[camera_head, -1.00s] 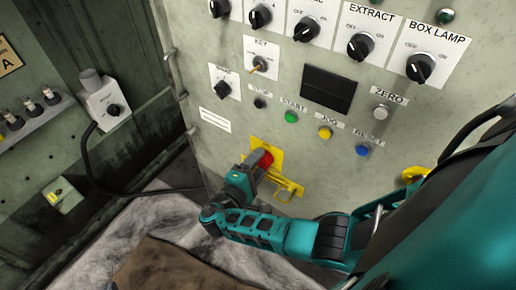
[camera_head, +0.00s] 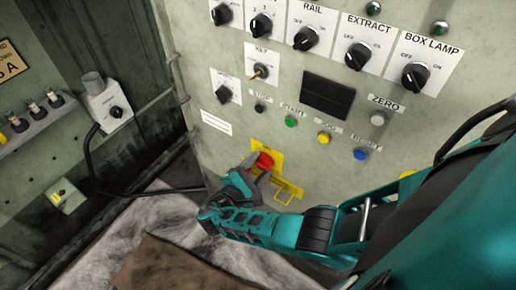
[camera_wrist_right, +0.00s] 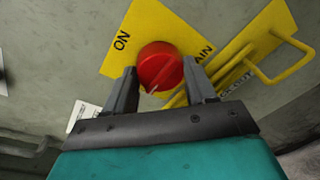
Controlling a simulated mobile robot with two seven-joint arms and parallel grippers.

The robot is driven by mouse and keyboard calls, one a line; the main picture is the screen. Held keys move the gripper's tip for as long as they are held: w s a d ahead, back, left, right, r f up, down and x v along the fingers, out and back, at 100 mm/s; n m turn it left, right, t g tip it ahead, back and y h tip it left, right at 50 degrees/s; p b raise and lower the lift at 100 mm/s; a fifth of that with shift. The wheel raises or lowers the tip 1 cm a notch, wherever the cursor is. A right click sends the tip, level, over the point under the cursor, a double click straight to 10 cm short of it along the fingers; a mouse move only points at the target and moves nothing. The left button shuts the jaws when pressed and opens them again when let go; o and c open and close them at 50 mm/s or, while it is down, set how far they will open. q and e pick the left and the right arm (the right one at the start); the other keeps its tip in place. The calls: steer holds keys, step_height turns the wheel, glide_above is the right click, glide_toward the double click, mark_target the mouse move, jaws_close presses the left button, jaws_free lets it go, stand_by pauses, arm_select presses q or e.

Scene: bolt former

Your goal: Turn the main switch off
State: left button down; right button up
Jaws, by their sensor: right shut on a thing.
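The main switch is a red round knob (camera_head: 264,160) on a yellow plate (camera_head: 273,148) low on the grey control panel. In the right wrist view the red knob (camera_wrist_right: 162,62) sits on the yellow plate (camera_wrist_right: 125,38), which reads "ON" at left and "AIN" at right, the rest hidden. A small pale mark shows at the knob's lower edge. My right gripper (camera_head: 252,173) is at the knob; in the wrist view its two dark fingers (camera_wrist_right: 160,78) are on either side of it, shut on it. My left gripper is not in view.
A yellow hasp-like bracket (camera_wrist_right: 285,60) sticks out right of the knob, near the right finger. Above are push buttons, including green (camera_head: 291,122), yellow (camera_head: 324,138) and blue (camera_head: 360,154), and rotary switches. A grey box (camera_head: 108,103) with a cable is at left.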

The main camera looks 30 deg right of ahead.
stand_by(0.3)
steer(key=o, duration=1)
steer(key=shift+o, duration=0.2)
